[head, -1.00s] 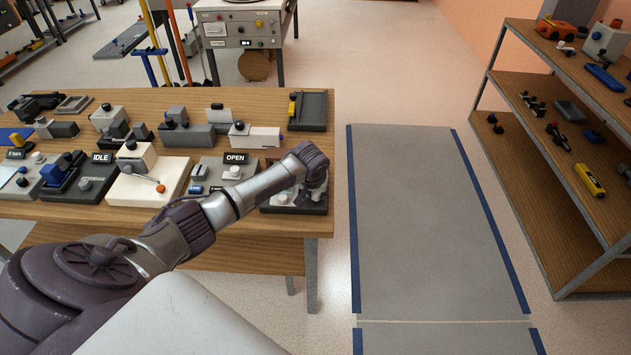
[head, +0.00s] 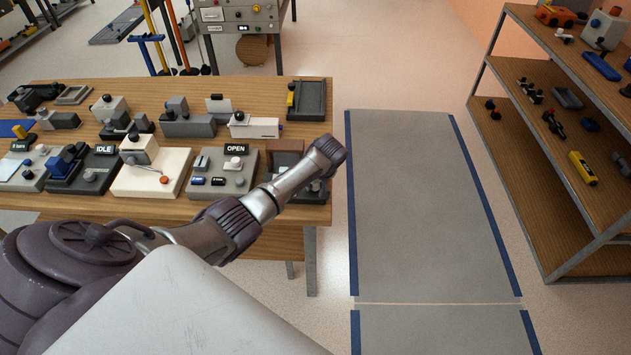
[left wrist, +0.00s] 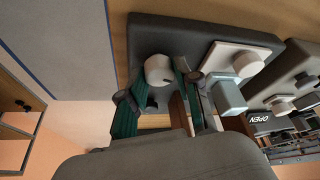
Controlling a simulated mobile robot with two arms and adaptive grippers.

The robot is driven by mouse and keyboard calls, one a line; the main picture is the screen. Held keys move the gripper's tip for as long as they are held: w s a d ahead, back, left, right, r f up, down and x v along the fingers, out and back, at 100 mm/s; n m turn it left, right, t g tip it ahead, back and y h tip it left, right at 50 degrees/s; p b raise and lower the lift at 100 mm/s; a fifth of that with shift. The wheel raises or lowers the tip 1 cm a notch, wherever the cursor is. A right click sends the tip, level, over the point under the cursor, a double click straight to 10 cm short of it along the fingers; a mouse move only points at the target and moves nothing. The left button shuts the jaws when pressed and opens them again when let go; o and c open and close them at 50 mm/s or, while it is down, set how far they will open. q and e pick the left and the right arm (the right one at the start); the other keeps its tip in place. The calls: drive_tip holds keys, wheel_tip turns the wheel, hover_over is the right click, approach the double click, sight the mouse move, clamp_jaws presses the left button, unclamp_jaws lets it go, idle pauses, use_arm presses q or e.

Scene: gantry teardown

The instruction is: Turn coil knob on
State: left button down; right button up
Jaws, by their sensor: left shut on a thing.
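A dark grey unit (head: 318,194) sits at the front right corner of the wooden table, partly hidden by my left arm in the head view. In the left wrist view its dark base plate (left wrist: 190,38) carries a round white knob (left wrist: 158,69), taken to be the coil knob, and a white block with a knob (left wrist: 235,60). My left gripper (left wrist: 154,84) has its green-padded fingers on either side of the round white knob and is shut on it. In the head view my left wrist hides the fingers. My right gripper is in neither view.
The wooden table (head: 262,214) holds several other units, including one with an OPEN sign (head: 235,149) just left of my wrist and one with an IDLE sign (head: 104,149). A grey floor mat (head: 415,210) lies clear to the right. Shelves (head: 545,170) stand beyond it.

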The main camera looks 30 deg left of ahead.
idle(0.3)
use_arm(q)
drive_tip(key=c, duration=0.8)
unclamp_jaws()
drive_tip(key=shift+r, duration=0.1)
drive_tip(key=v, duration=1.1)
drive_tip(key=shift+s+d+r, duration=0.1)
drive_tip(key=shift+d+r, duration=0.1)
drive_tip(key=shift+r, duration=0.15)
drive_tip(key=shift+f, duration=0.1)
